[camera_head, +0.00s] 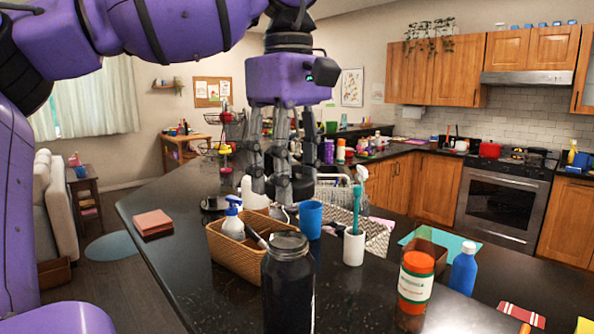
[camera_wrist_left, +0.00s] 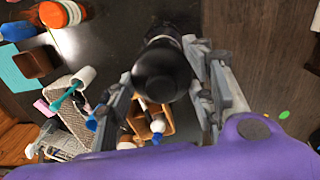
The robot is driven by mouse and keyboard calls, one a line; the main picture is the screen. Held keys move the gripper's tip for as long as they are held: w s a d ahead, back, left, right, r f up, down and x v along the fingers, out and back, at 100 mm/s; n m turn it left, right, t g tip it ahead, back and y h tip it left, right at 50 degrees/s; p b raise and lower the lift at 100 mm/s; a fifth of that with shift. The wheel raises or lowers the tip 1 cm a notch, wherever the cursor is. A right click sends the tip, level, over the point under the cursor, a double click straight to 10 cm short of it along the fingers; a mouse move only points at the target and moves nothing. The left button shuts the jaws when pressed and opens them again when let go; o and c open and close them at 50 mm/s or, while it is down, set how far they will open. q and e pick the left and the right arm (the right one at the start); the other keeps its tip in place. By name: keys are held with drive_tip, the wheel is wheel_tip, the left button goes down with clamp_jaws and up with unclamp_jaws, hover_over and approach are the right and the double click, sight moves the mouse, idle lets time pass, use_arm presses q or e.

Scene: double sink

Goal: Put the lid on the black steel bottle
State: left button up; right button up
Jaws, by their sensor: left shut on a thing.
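The black steel bottle (camera_head: 288,290) stands upright on the dark counter at the front middle, its dark top facing up. My left gripper (camera_head: 282,195) hangs pointing down above and behind it, with its fingers closed in. In the left wrist view a rounded black piece, which looks like the lid (camera_wrist_left: 162,76), is held between the fingers. A dark cylinder, which looks like the bottle (camera_wrist_left: 163,34), shows just beyond it. I cannot tell whether the two touch. My right gripper is not in view.
A blue cup (camera_head: 310,220) and a white brush holder (camera_head: 354,246) are close by. An orange bottle (camera_head: 414,285) and blue bottle (camera_head: 464,268) stand right. The left counter is mostly clear.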

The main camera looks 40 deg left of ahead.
use_arm(q)
drive_tip(key=shift+n, duration=0.3)
drive_tip(key=shift+a+f, duration=0.15)
drive_tip(key=shift+a, duration=0.05)
drive_tip(key=shift+a+f, duration=0.25)
drive_tip(key=shift+f, duration=0.2)
drive_tip(key=shift+d+f, duration=0.15)
drive_tip(key=shift+f, duration=2.5)
drive_tip(key=shift+f+b, duration=0.2)
drive_tip(key=shift+b, duration=0.25)
drive_tip(key=o, duration=1.2)
drive_tip(key=shift+o, duration=0.2)
